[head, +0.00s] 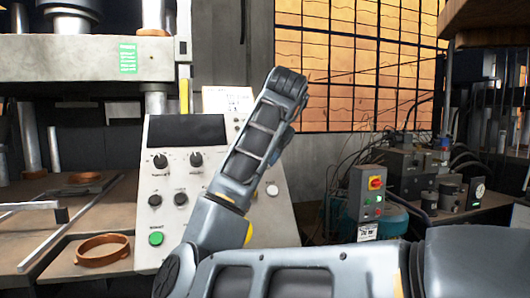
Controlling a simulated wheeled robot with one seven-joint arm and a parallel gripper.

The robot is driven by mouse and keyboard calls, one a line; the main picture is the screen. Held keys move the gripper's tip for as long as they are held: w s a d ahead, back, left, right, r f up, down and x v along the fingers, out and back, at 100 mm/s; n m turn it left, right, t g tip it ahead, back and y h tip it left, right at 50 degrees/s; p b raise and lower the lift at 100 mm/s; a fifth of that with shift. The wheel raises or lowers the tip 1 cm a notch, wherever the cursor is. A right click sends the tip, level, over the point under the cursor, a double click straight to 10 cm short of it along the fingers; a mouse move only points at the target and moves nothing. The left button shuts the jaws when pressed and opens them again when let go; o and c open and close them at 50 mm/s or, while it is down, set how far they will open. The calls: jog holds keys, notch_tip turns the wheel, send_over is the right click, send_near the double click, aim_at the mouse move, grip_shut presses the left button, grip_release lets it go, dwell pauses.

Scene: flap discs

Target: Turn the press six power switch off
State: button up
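A grey control box (365,196) stands right of centre with a red rotary switch (376,183) on a yellow plate. Small green and red buttons sit below the switch. I cannot read any press number, nor tell the switch's position. A pale sloped control panel (165,215) stands left of centre, with a dark display, several black knobs and a green button (156,238). My arm crosses in front of its right part and hides some of it. My gripper is not visible; the arm's far end is raised left of the control box.
A large press (85,60) with metal columns fills the left. An orange ring (102,250) lies on its bed. Hydraulic gear with hoses (415,165) stands behind and right of the control box. A gridded window (350,60) is at the back.

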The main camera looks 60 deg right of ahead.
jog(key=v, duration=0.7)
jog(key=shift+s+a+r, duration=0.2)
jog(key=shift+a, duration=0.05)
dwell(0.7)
